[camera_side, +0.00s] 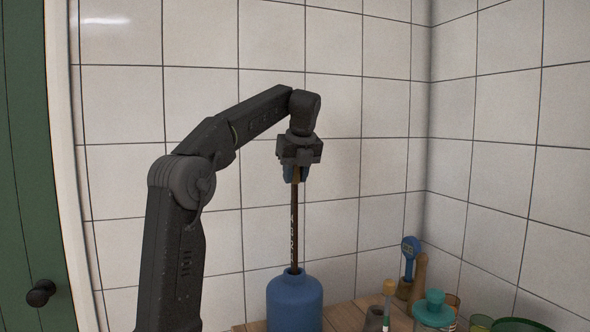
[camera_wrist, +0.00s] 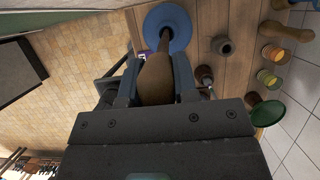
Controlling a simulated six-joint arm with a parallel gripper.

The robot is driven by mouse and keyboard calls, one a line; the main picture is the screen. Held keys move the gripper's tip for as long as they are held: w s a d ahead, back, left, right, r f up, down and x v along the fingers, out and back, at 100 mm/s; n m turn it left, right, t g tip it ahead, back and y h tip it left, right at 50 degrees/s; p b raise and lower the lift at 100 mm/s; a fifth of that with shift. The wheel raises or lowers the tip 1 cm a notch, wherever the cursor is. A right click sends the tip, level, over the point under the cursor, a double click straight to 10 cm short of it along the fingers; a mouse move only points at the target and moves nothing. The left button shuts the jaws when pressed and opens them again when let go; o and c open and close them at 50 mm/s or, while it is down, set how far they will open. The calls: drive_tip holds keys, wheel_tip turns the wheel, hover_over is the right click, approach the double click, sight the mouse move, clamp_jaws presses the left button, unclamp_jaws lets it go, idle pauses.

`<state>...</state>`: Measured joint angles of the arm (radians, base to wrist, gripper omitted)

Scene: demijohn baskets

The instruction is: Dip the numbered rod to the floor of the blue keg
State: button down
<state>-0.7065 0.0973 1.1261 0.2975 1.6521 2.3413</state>
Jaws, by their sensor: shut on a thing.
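The blue keg (camera_side: 294,303) stands upright on the wooden bench, with its narrow neck on top. The numbered rod (camera_side: 294,230) is dark, with pale marks, and hangs nearly upright above it. My gripper (camera_side: 296,174) is shut on the rod's top end, well above the keg. The rod's lower end meets the keg's mouth; how far it reaches inside is hidden. In the wrist view the rod's brown handle (camera_wrist: 156,78) sits between my fingers and the rod runs toward the keg (camera_wrist: 178,43).
To the keg's right on the bench (camera_side: 343,318) stand a small grey-brown pot (camera_side: 374,318), a blue-headed tool (camera_side: 410,247), a wooden pestle-like piece (camera_side: 419,272) and a teal-lidded vessel (camera_side: 434,308). A tiled wall (camera_side: 200,100) is behind.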

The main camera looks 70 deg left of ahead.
sight(296, 235)
drive_tip(key=shift+f, duration=8.6)
drive_tip(key=shift+r, duration=10.05)
drive_tip(key=shift+d+f, duration=0.1)
